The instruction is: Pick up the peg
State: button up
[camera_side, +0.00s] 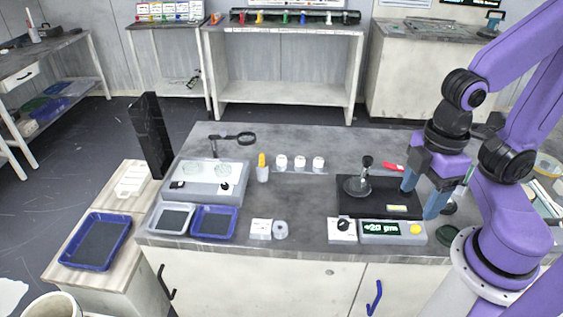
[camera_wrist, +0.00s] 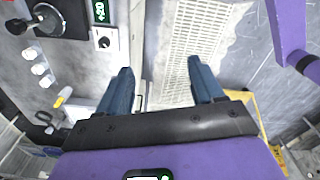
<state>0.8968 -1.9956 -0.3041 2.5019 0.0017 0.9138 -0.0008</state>
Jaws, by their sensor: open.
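I cannot tell for certain which thing is the peg. The upright thing with a black knob (camera_side: 366,161) stands on a grey disc over a black plate (camera_side: 345,208); the knob also shows at the upper left of the wrist view (camera_wrist: 17,26). My gripper (camera_side: 421,193) is open, just right of that plate, with blue fingers pointing down. In the wrist view, my gripper (camera_wrist: 160,68) has nothing between its fingers but background and a pale perforated panel (camera_wrist: 197,42). My arm hides part of the bench's right side.
A readout box (camera_side: 392,230) and a knob box (camera_side: 341,231) stand at the bench's front edge. A red object (camera_side: 393,167) lies behind the plate. White cylinders (camera_side: 299,162), a yellow-topped bottle (camera_side: 262,170) and a blue tray (camera_side: 214,235) are farther left. The bench middle is fairly clear.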

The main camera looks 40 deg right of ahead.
jog(key=w+a+n+t, duration=0.1)
jog(key=w+a+n, duration=0.25)
jog(key=w, duration=0.75)
jog(key=n+t+h, duration=0.3)
jog(key=n, duration=1.1)
send_over(282, 158)
jog(key=s+a, duration=0.2)
notch_tip(282, 158, down, 22)
jog(key=shift+d+x, duration=0.1)
jog(key=shift+x, duration=1.25)
jog(key=shift+d+x, duration=0.15)
jog(key=shift+x, duration=1.25)
jog(key=shift+s+r, duration=0.1)
jog(key=c, duration=1.1)
